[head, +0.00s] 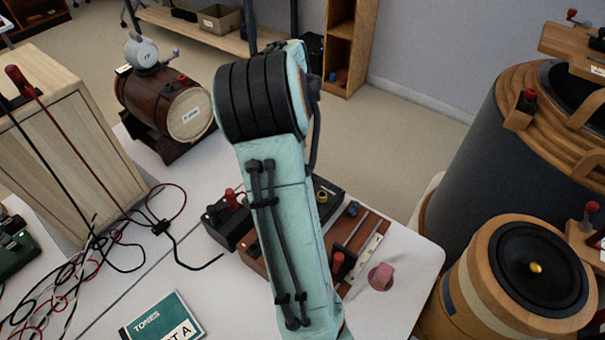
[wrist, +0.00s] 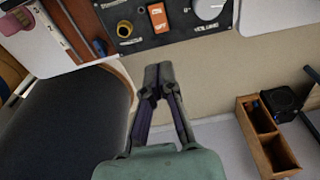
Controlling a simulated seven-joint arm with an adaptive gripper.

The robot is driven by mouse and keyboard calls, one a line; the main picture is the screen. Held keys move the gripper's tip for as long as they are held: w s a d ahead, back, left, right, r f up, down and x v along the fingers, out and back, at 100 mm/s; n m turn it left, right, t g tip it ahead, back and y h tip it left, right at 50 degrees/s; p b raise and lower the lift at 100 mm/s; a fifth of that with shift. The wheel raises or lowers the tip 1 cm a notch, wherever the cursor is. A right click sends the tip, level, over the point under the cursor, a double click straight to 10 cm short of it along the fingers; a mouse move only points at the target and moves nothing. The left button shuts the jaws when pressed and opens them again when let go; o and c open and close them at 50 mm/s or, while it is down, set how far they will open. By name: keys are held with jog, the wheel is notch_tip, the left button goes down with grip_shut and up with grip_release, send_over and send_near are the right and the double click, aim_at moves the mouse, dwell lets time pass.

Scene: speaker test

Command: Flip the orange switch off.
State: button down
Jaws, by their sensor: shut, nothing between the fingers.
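The orange switch (wrist: 158,17) shows in the wrist view on the black face of a box (wrist: 185,24), at the top of the picture. It sits between a brass-ringed socket and a grey knob. My gripper (wrist: 158,72) is shut and empty, its fingertips just below the switch in the picture; I cannot tell the exact gap, but no contact shows. In the head view my arm hides the gripper and most of the box, whose dark corner (head: 329,191) shows beside the arm. The switch is hidden there.
A wooden base with a metal slide (head: 362,243) and a pink piece (head: 381,277) lie right of my arm. A black block with red plug (head: 228,215) is left. Loose cables (head: 70,265) and a green book (head: 163,322) lie on the white table. Large drum speakers (head: 515,275) stand right.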

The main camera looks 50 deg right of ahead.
jog(key=f, duration=0.4)
jog(key=d+f, duration=0.1)
jog(key=f, duration=0.4)
jog(key=d+f, duration=0.1)
jog(key=f, duration=0.4)
jog(key=shift+f+y, duration=0.2)
jog(key=shift+y, duration=0.1)
jog(key=shift+a, duration=0.2)
jog(key=shift+a+r, duration=0.25)
jog(key=shift+a, duration=0.35)
notch_tip(320, 180, up, 14)
jog(key=d, duration=0.2)
